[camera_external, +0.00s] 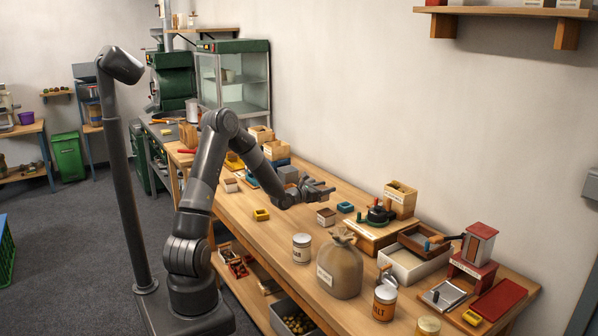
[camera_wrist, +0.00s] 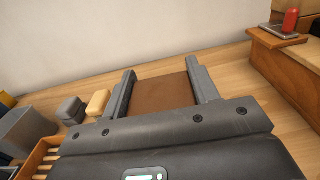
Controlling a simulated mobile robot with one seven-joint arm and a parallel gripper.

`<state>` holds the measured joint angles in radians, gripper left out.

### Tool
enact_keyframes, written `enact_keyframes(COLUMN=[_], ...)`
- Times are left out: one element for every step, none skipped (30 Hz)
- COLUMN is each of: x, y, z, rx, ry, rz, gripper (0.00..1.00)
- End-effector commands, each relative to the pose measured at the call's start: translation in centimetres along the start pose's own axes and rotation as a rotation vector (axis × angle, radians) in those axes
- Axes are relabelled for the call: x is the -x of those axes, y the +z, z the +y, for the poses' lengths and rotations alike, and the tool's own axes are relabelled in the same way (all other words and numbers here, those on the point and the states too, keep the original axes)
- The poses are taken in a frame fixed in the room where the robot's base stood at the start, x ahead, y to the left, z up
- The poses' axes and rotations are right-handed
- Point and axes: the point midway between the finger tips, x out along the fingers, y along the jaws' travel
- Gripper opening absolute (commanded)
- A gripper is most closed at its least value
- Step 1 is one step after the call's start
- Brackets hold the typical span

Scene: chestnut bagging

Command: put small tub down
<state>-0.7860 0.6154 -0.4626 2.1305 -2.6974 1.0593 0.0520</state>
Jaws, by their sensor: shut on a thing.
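My gripper (camera_external: 322,190) reaches out low over the middle of the wooden workbench (camera_external: 258,238). In the wrist view its two fingers (camera_wrist: 165,88) stand apart on either side of a flat brown surface, the small tub (camera_wrist: 164,96), and are shut on it. In the outside view a small pale tub with a brown top (camera_external: 326,217) shows just below the fingertips. I cannot tell whether this is the held one, nor whether the held tub touches the bench. Its sides are largely hidden by my gripper.
A yellow tub (camera_external: 261,214) stands to the left and a blue tub (camera_external: 345,207) to the right. A white tin (camera_external: 301,247) and a tied sack (camera_external: 340,266) stand in front. A wooden board with a green device (camera_external: 379,213) is at the right. Bare bench lies between these.

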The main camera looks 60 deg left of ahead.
Motion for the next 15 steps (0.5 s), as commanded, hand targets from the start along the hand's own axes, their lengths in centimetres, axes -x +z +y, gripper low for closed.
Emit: enact_keyframes(x=[-0.2,-0.4,-0.6,-0.7,-0.8,-0.9,-1.0,-1.1,-1.1,-1.2,-1.2,-1.2,-1.2,-1.2,-1.2], y=[-0.8,-1.2,-1.7,-2.0,-2.3,-2.6,-2.8,-3.0,-3.2,-3.2,-3.3,-3.4,-3.5,-3.7,-4.0], z=[1.4,2.0,2.8,3.3,3.8,4.3,4.7,5.0,5.3,5.4,5.5,5.6,5.6,5.6,5.6], rx=[0.002,0.002,0.002,0.001,0.001,0.001,0.0,0.0,0.0,0.0,-0.001,-0.001,-0.001,-0.001,0.0], ry=[0.004,0.004,0.003,0.004,0.002,0.002,0.001,0.001,0.001,0.0,0.0,-0.001,-0.001,-0.002,-0.002], rz=[0.0,-0.001,0.0,-0.001,-0.001,-0.002,-0.002,-0.002,-0.002,-0.002,-0.002,-0.002,-0.002,-0.001,-0.001], gripper=[0.28,0.28,0.28,0.28,0.28,0.28,0.28,0.28,0.28,0.28,0.28,0.28,0.28,0.28,0.28])
